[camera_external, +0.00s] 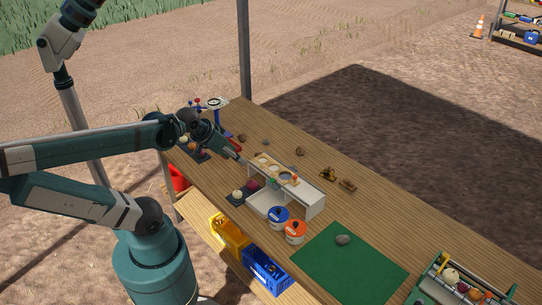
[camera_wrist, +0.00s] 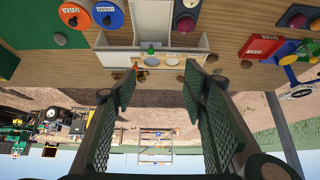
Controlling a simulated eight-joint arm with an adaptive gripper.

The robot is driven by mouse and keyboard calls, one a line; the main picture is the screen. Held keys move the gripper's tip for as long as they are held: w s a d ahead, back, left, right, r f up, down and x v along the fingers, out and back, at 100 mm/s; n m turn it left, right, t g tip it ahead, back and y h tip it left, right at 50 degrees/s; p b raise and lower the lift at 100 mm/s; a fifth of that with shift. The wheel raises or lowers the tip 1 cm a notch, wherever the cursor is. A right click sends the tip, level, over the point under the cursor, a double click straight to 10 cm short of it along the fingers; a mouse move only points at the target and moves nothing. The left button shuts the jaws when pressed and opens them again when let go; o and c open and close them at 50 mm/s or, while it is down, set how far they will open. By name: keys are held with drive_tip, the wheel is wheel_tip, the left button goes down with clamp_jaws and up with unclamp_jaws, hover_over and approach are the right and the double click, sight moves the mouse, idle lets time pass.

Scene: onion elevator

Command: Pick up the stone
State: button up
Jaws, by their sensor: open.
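A grey rounded stone (camera_external: 343,239) lies on the green mat (camera_external: 375,267) at the near right part of the table. My gripper (camera_external: 234,154) is above the far left part of the table, near the white stand and well away from this stone. In the wrist view my gripper (camera_wrist: 160,88) has its two fingers spread wide, with nothing between them. The wrist view looks upside down; a strip of green (camera_wrist: 8,63) shows at its left edge. A small brownish lump (camera_wrist: 60,39) lies near it; I cannot tell whether it is the same stone.
A white stand (camera_external: 312,201) with round holes is mid-table, beside a blue-lidded tub (camera_external: 279,216) and an orange-lidded tub (camera_external: 295,231). Small lumps (camera_external: 300,151) lie along the far side. Yellow (camera_external: 230,236) and blue crates (camera_external: 266,271) sit below.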

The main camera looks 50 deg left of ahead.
drive_tip(key=shift+w, duration=0.1)
idle(0.3)
drive_tip(key=w+a+f+n+g, duration=0.1)
drive_tip(key=w+n+g, duration=0.15)
drive_tip(key=w, duration=0.85)
drive_tip(key=w+a+f+n+g, duration=0.15)
drive_tip(key=w+n, duration=0.25)
drive_tip(key=w, duration=0.8)
drive_tip(key=w+a+f+n+g, duration=0.1)
drive_tip(key=w+f+n, duration=0.1)
drive_tip(key=w+f, duration=0.3)
drive_tip(key=w+a+f+n+g, duration=0.1)
drive_tip(key=w+f, duration=0.5)
drive_tip(key=f, duration=0.2)
drive_tip(key=w+f+n+g, duration=0.1)
drive_tip(key=w+f+n, duration=0.1)
drive_tip(key=w+f, duration=0.4)
drive_tip(key=shift+a+f+n, duration=0.35)
drive_tip(key=shift+a+f, duration=0.05)
drive_tip(key=shift+f, duration=0.1)
drive_tip(key=shift+w+a+f, duration=0.1)
drive_tip(key=shift+w+f, duration=0.1)
drive_tip(key=shift+f, duration=0.5)
